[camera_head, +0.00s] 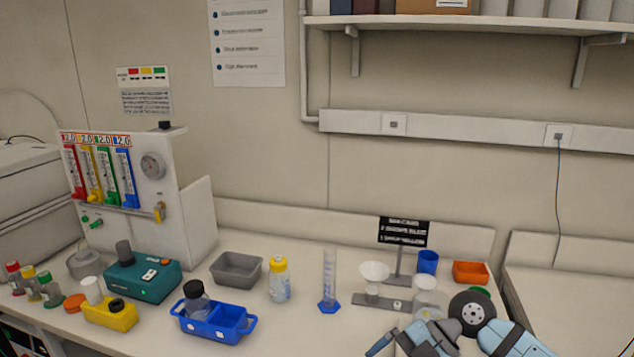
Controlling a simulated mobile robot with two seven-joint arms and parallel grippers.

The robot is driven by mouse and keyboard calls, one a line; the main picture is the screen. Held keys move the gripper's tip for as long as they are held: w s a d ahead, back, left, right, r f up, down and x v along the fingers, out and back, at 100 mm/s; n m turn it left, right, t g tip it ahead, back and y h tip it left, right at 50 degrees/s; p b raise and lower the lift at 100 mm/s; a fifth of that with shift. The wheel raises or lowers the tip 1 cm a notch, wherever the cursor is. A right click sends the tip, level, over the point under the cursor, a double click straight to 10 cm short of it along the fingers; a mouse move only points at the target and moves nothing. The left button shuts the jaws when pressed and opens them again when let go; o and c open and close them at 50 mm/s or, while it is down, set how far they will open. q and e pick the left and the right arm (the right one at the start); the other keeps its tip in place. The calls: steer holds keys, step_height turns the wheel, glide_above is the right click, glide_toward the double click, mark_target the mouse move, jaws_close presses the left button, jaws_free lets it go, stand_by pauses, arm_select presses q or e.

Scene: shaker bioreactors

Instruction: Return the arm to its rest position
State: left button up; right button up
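My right arm (506,341) comes in at the bottom right. It bends at a round black joint (472,307), and grey and light-blue parts (428,337) reach down to the left from there. A slim blue piece sticks out at their left end, over the front of the bench. The bottom picture edge cuts this part off, so I cannot make out the fingertips or anything held. My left arm and gripper are not in view.
Close behind the arm are a funnel stand (374,275), a clear beaker (426,290), a blue cup (428,262) and an orange tray (470,272). A graduated cylinder (328,285) and blue caddy (215,328) stand left. Bench between caddy and arm is clear.

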steer(key=s+a+r+y, duration=0.1)
steer(key=s+a+y, duration=0.3)
steer(key=a+y, duration=0.25)
steer(key=s+d+f+m+t+h+p, duration=0.1)
steer(key=s+d+f+m+t+h, duration=0.1)
steer(key=d+f+m+t+h, duration=0.65)
steer(key=s+d+f+m+t+h, duration=0.1)
steer(key=f+m+t, duration=0.4)
steer(key=m+t, duration=0.75)
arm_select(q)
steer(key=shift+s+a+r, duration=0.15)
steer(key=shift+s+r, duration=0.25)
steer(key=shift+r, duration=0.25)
arm_select(e)
steer(key=s+d+f+m+g+h, duration=0.3)
steer(key=s+f+g, duration=0.4)
steer(key=s+f, duration=0.4)
steer(key=shift+s+d+f+m+g+h, duration=0.2)
steer(key=shift+m+g+h, duration=0.1)
steer(key=shift+h, duration=0.1)
steer(key=shift+c, duration=0.5)
